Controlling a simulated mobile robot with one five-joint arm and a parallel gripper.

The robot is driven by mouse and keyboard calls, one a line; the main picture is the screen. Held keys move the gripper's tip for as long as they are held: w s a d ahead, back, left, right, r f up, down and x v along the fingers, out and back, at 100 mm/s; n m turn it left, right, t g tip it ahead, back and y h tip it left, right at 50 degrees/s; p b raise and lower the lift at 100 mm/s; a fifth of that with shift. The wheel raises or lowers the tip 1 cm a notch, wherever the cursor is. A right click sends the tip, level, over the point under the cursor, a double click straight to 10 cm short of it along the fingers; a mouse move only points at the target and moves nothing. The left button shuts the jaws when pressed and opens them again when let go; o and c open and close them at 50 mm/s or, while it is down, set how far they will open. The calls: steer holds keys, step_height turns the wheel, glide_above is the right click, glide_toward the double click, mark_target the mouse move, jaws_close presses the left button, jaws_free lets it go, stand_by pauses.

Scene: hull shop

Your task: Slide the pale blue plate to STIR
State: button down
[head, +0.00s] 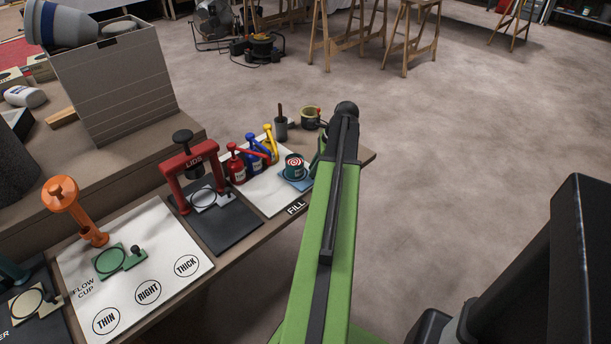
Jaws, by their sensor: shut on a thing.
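The pale blue plate (297,183) lies on the white board (275,197) marked FILL, towards the far end of the bench. A dark teal tin (295,168) with a red and white spiral on top stands on it. The plate's right end is hidden behind my green arm. My gripper is also hidden behind the arm, so I cannot see its jaws or what they touch. I see no STIR label.
The red LIDS press (190,175) stands on a dark mat with a light grey plate. Red, blue and yellow pumps (255,157) stand behind the tin. The flow cup board (150,290) is nearer, and bare floor lies right of the bench.

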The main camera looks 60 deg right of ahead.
steer(key=shift+s+d, duration=0.2)
steer(key=shift+d, duration=0.6)
steer(key=shift+s+d, duration=0.15)
steer(key=shift+d, duration=0.65)
steer(key=c, duration=1.3)
jaws_free()
steer(key=shift+s, duration=0.1)
steer(key=shift+s+r+p, duration=0.1)
steer(key=shift+r+p, duration=0.4)
steer(key=p+v, duration=1.5)
steer(key=v, duration=0.1)
steer(key=shift+s+d+r, duration=0.1)
steer(key=shift+d+r, duration=0.05)
steer(key=shift+r, duration=0.05)
